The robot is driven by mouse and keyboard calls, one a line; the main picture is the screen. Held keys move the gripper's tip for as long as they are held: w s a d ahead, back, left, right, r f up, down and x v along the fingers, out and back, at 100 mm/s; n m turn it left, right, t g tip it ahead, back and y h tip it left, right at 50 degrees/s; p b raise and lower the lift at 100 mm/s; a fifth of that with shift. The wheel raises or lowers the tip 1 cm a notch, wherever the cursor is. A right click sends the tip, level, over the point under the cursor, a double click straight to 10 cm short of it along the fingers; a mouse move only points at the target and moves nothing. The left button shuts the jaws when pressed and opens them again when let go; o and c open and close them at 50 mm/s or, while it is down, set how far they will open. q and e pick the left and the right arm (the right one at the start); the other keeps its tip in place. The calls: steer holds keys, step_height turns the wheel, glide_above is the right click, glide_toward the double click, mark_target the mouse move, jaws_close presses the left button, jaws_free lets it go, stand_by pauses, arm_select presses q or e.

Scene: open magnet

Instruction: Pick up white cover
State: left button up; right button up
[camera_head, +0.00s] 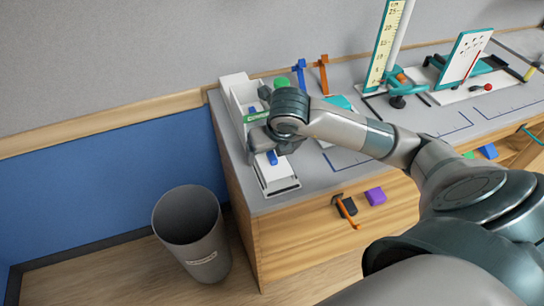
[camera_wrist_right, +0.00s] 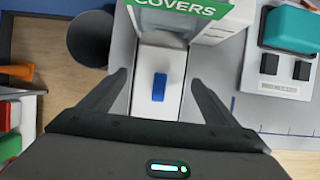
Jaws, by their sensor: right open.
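A white cover (camera_wrist_right: 146,107) with a blue block-shaped handle (camera_wrist_right: 159,87) lies flat in front of a white holder (camera_wrist_right: 196,22) with a green "COVERS" label (camera_wrist_right: 180,7). In the head view the blue handle (camera_head: 272,158) shows just below my right gripper (camera_head: 268,144), at the table's left end. My right gripper is open and empty. Its two fingers are on either side of the cover and handle in the right wrist view, apart from the handle. The gripper and wrist hide part of the holder (camera_head: 236,92) and cover in the head view. My left gripper is not in view.
A grey bin (camera_head: 190,235) stands on the floor left of the table. Blue and orange clamps (camera_head: 323,74), a ruler stand (camera_head: 388,50) and a white board (camera_head: 465,58) stand farther back.

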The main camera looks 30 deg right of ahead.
steer(key=shift+w+f, duration=0.2)
steer(key=shift+f, duration=0.25)
steer(key=c, duration=1.1)
steer(key=shift+r, duration=0.15)
